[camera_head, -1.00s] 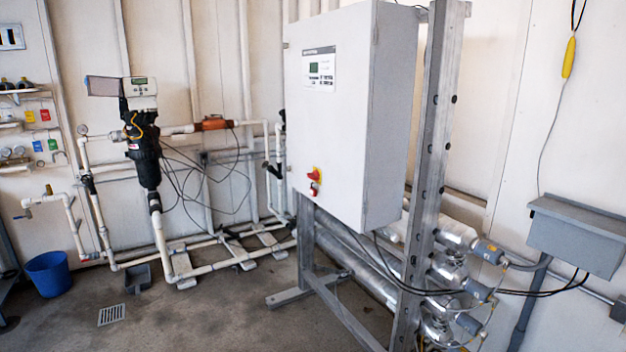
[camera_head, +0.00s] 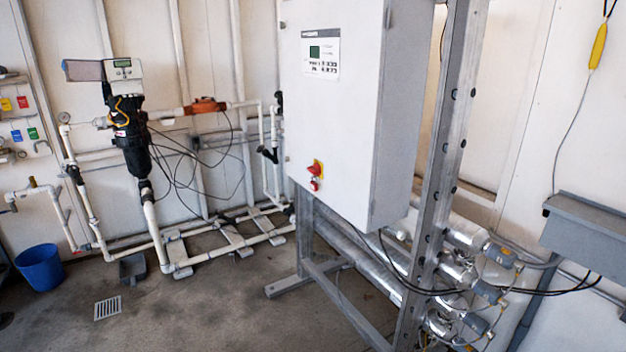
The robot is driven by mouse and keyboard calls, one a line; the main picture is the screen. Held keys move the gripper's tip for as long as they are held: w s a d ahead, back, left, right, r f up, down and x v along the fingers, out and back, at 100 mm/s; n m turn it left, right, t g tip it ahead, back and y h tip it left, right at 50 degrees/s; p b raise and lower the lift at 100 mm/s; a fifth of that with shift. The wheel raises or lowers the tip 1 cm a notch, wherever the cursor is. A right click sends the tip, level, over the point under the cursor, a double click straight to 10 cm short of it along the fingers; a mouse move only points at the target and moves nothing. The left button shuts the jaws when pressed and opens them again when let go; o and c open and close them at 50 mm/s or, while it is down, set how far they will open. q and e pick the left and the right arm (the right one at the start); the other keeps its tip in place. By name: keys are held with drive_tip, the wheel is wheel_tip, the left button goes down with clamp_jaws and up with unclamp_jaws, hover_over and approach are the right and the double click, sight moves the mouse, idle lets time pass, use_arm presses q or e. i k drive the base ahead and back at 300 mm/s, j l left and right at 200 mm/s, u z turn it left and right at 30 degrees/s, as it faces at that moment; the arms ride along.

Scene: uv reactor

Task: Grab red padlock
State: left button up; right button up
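A small red item (camera_head: 22,101) hangs on the wall board at the left edge, beside a yellow one (camera_head: 6,104) and above a blue (camera_head: 16,136) and a green one (camera_head: 33,133). It looks like a padlock or tag, too small to be sure. Neither of my grippers is in view.
A metal frame post (camera_head: 446,160) and silver reactor tubes (camera_head: 465,235) stand right of the cabinet. White pipes (camera_head: 155,235) and a black filter (camera_head: 132,140) line the back wall. A blue bucket (camera_head: 40,268) stands at left. Open floor (camera_head: 200,315) lies in front.

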sight(314, 185)
drive_tip(key=i+j+z, duration=0.1)
drive_tip(key=i+j, duration=0.3)
drive_tip(key=i, duration=0.3)
drive_tip(key=i+j, duration=0.4)
drive_tip(key=i, duration=0.3)
drive_tip(key=i+j+z, duration=0.15)
drive_tip(key=i+j, duration=0.3)
drive_tip(key=i, duration=0.25)
drive_tip(key=i+j, duration=0.5)
drive_tip(key=i, duration=0.2)
drive_tip(key=z, duration=0.05)
